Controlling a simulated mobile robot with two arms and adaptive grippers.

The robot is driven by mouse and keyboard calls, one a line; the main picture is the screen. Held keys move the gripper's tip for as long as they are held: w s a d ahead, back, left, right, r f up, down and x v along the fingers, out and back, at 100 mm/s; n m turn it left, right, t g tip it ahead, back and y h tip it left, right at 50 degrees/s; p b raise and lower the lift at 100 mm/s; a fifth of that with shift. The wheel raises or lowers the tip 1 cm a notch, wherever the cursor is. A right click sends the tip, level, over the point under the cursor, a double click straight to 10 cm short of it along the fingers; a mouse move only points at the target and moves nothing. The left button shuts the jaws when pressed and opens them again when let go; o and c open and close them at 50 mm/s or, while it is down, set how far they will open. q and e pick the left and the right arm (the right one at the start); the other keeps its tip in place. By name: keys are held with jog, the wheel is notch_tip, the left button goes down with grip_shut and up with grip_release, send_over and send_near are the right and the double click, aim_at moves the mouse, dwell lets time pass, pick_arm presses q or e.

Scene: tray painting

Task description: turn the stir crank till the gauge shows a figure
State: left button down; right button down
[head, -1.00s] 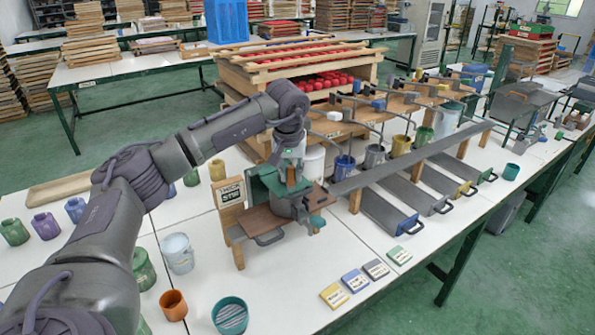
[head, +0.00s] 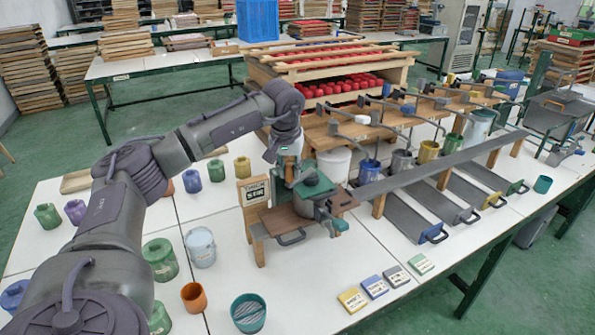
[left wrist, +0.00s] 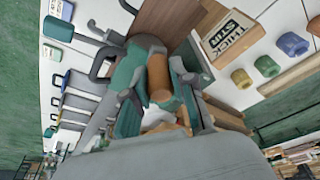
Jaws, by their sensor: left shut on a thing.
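The stir station stands on the white table, with a green-topped pot (head: 315,187) on a brown board (head: 285,222) and a "STIR" sign (head: 255,190) beside it. The sign reads "THICK STIR" in the left wrist view (left wrist: 234,35). My left gripper (head: 289,165) is over the station, close to the sign. In the left wrist view its fingers are shut on the orange-brown crank handle (left wrist: 158,78). The gripper hides part of the crank. I cannot make out a gauge or a figure on it. My right gripper is not in view.
A long grey bar (head: 440,170) runs right from the station above several grey trays (head: 410,210). Paint pots, such as a green one (head: 160,259) and a teal one (head: 248,312), stand left and in front. Labelled cards (head: 352,299) lie at the front edge.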

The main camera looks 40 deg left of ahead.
pick_arm(q)
jog(key=shift+a, duration=0.3)
jog(key=w+a+p, duration=0.4)
jog(key=w+a, duration=0.2)
jog(key=a, duration=0.2)
jog(key=shift+w, duration=0.2)
dwell(0.7)
jog(key=shift+w, duration=0.1)
